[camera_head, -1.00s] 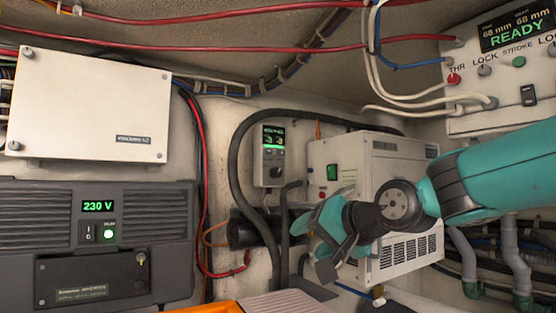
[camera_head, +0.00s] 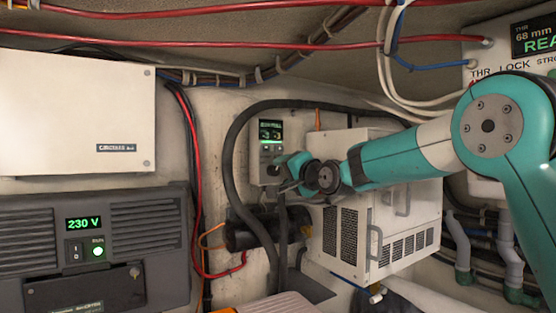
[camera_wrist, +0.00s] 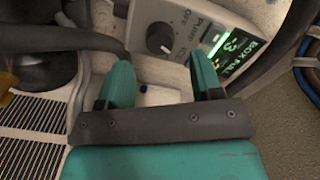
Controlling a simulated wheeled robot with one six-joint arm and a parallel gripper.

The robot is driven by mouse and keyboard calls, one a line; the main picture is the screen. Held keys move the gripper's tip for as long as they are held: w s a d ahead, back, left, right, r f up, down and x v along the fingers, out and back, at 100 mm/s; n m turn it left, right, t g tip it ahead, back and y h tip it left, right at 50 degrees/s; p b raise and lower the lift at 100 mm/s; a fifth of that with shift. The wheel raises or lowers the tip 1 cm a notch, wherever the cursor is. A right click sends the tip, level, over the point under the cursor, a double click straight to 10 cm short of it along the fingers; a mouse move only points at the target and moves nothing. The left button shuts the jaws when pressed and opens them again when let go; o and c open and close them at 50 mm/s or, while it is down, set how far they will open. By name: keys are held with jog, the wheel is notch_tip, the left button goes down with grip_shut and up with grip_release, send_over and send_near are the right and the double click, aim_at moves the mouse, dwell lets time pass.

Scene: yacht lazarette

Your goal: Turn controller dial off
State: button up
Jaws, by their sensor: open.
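The controller (camera_head: 270,148) is a small light-grey box on the back wall with a lit green display. In the wrist view the controller (camera_wrist: 200,14) shows close up, tilted, with a round dark dial (camera_wrist: 160,38) and printing around it that includes "OFF" and "PUMP". A pale pointer line shows on the dial. My gripper (camera_wrist: 160,78) is open, its teal fingers apart, with the dial beyond and between the fingertips. No contact with the dial is visible. In the head view my gripper (camera_head: 282,172) is in front of the controller's lower part and hides its dial.
A thick black hose (camera_head: 229,165) loops around the controller. A white vented box (camera_head: 345,237) stands to its right under my arm. The inverter panel (camera_head: 95,240) and white cabinet (camera_head: 75,115) are at left. A black cylinder (camera_head: 247,233) is below.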

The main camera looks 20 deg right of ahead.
aim_at(276, 171)
jog(key=shift+p+x, duration=0.75)
jog(key=shift+x, duration=1.25)
jog(key=c, duration=0.9)
jog(key=shift+c, duration=0.2)
